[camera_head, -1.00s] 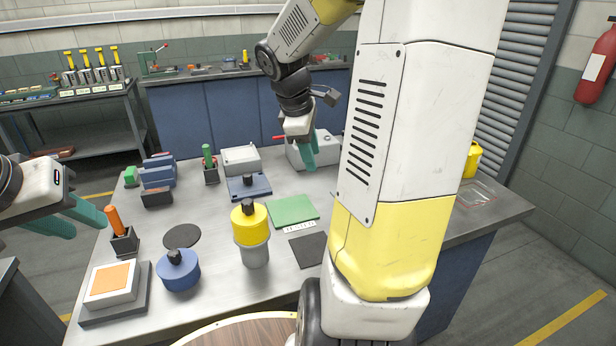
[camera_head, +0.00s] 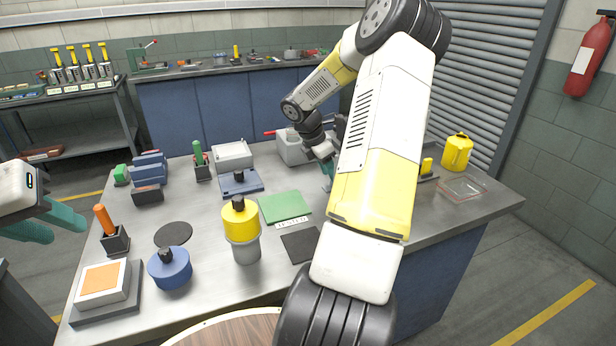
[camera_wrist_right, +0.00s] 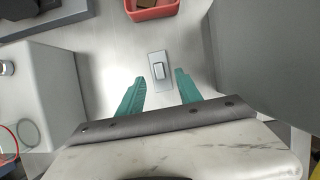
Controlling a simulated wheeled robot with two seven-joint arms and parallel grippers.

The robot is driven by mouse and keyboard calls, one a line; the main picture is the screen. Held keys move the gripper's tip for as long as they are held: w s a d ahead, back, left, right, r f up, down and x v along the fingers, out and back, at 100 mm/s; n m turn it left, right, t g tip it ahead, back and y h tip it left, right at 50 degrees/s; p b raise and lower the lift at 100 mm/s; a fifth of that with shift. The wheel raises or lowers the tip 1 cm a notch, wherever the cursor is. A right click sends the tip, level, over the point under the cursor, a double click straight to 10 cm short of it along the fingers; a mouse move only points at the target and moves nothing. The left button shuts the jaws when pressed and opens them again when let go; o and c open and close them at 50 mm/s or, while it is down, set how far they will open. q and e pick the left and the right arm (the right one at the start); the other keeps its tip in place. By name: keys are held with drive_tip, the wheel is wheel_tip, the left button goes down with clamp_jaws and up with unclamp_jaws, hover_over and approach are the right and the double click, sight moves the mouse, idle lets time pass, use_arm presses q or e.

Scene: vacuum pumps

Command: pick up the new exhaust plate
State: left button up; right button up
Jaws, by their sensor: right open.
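In the right wrist view a small light-grey plate with a raised block (camera_wrist_right: 158,68) lies flat on the metal bench; it looks like the exhaust plate, though no label on it is readable. My right gripper (camera_wrist_right: 160,79) is open and empty. Its teal fingertips point toward the plate, one on either side of it in the picture, with no visible contact. In the head view my right gripper (camera_head: 327,174) is low over the bench's far right part, partly hidden by my arm, and the plate does not show there. My left gripper (camera_head: 62,228) is open and empty at the left edge.
A grey box (camera_wrist_right: 42,95) stands left of the right gripper and a dark grey surface (camera_wrist_right: 262,60) lies to its right. A red bin (camera_wrist_right: 153,12) is beyond the plate. A yellow-topped pump (camera_head: 241,222), a green mat (camera_head: 284,206) and a yellow jug (camera_head: 457,152) stand on the bench.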

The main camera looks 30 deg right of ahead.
drive_tip(key=shift+x, duration=1.45)
drive_tip(key=shift+a, duration=0.1)
clamp_jaws()
wheel_tip(320, 180, up, 10)
